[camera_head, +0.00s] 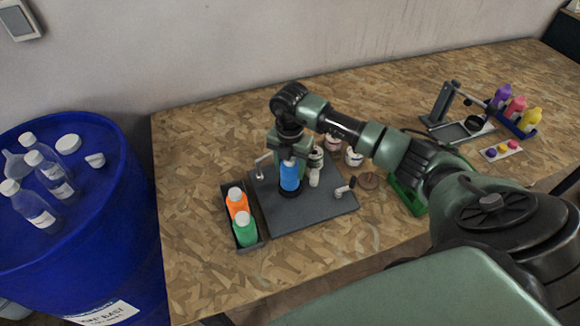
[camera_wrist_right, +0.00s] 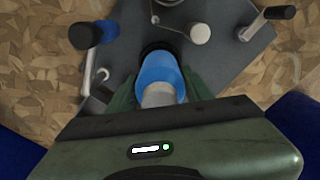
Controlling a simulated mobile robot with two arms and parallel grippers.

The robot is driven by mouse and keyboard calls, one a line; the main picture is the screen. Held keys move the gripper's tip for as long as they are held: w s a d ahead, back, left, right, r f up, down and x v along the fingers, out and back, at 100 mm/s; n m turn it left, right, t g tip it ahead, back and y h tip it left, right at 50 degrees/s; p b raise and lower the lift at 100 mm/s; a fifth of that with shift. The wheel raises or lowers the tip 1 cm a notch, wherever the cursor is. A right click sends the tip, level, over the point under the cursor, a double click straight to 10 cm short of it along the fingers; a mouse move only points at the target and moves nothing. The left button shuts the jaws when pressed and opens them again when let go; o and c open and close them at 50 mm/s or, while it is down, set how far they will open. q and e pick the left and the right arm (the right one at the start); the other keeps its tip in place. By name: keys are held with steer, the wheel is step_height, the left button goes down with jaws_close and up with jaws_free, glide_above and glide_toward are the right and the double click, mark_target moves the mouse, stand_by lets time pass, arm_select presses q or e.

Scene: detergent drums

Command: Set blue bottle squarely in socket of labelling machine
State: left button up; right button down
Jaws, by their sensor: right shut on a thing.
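The blue bottle (camera_head: 290,178) with a pale cap stands over the dark round socket (camera_head: 289,194) of the labelling machine, whose grey base plate (camera_head: 320,213) lies on the table. My right gripper (camera_head: 289,164) points down from above and is shut on the bottle near its top. In the right wrist view the bottle (camera_wrist_right: 158,72) sits between the green fingers (camera_wrist_right: 160,92), and its lower end meets the dark socket ring (camera_wrist_right: 158,47). The bottle looks about upright. Whether its base is fully down is hidden. My left gripper is out of view.
A dark tray with an orange bottle (camera_head: 237,202) and a green bottle (camera_head: 245,229) stands left of the plate. A crank handle (camera_head: 345,187) and a white post (camera_head: 314,177) rise close by.

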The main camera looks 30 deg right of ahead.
steer(key=shift+f, duration=0.1)
steer(key=shift+f+b, duration=0.3)
steer(key=shift+f, duration=0.05)
steer(key=c, duration=0.5)
jaws_free()
steer(key=o, duration=0.4)
steer(key=shift+c, duration=0.2)
